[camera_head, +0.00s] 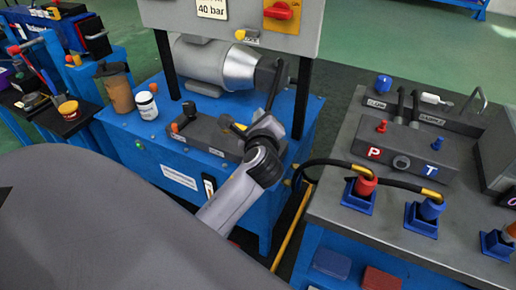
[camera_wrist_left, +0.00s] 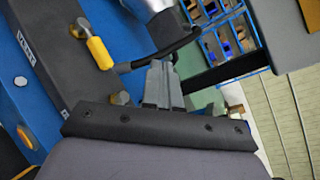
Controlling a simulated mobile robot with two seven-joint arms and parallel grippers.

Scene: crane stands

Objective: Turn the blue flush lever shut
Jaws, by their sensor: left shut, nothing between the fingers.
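A dark valve block (camera_head: 205,135) stands on the blue cabinet's top. It carries an orange-red lever (camera_head: 176,127) at its left end and a yellow lever (camera_head: 239,127) at its right end. The yellow lever also shows in the left wrist view (camera_wrist_left: 98,50). I cannot clearly make out a blue flush lever on the block; a small bluish part (camera_head: 224,121) beside the yellow lever is too small to tell. My left gripper (camera_head: 268,122) is at the block's right end, shut and empty; its fingers (camera_wrist_left: 157,80) are beside a black hose or bar. My right gripper is not in view.
A silver motor (camera_head: 210,62) and a dark panel post (camera_head: 303,98) stand close behind my left gripper. A brown cup (camera_head: 118,92) and a white jar (camera_head: 146,105) stand left. On the right bench (camera_head: 330,190) are hoses, red and blue couplings and a blue knob (camera_head: 383,83).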

